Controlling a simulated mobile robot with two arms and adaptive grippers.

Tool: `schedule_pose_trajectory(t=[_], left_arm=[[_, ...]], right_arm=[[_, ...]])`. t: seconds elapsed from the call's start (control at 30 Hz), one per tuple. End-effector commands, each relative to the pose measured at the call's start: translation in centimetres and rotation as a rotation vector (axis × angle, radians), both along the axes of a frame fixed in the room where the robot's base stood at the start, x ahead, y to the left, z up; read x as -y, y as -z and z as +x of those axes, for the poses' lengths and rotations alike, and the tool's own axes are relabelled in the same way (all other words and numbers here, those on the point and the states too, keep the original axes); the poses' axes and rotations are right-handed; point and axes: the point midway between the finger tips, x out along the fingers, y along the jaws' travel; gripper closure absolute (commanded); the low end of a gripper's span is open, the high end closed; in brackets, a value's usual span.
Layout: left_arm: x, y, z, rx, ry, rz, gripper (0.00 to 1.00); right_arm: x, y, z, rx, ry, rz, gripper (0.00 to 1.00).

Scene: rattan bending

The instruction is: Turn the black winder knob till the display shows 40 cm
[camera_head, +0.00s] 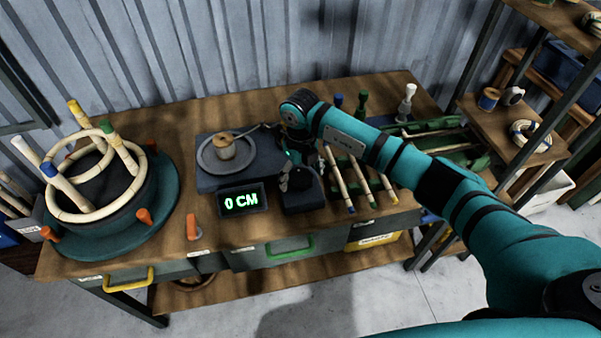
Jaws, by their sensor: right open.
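The display (241,201) reads "0 CM" in green digits on the workbench. Behind it the winder (210,182) is a dark base with a round grey plate and a spool (224,147) of pale cord. A black knob (304,178) appears to sit on a small dark block (303,200) to the right of the display. My right gripper (290,176) is open and points down over the knob. Its fingers are small and dark against it, and I cannot tell whether they touch the knob. My left gripper is not in view.
A round bending form (115,235) with rattan rings and coloured-tipped pegs stands at the left. Several rattan sticks (360,180) lie right of the knob. A green tray (455,150) and small bottles stand at the back right. A shelf rack (510,130) stands further right.

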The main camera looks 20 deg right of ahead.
Motion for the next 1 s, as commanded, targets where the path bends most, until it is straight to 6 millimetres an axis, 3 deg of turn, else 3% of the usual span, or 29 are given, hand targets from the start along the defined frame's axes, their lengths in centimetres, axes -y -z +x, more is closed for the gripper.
schedule_pose_trajectory(t=[0.07, 0.47, 0.77, 1.0], left_arm=[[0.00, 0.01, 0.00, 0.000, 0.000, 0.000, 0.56], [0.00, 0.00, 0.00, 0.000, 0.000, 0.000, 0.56], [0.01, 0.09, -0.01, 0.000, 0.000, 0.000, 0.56], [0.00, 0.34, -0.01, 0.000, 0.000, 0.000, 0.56]], right_arm=[[0.00, -0.02, 0.01, 0.000, 0.000, 0.000, 0.20], [0.00, -0.07, 0.02, 0.000, 0.001, 0.000, 0.73], [0.03, -0.07, 0.04, 0.001, 0.036, 0.000, 0.73], [0.06, -0.09, 0.09, 0.002, 0.170, 0.000, 0.73]])
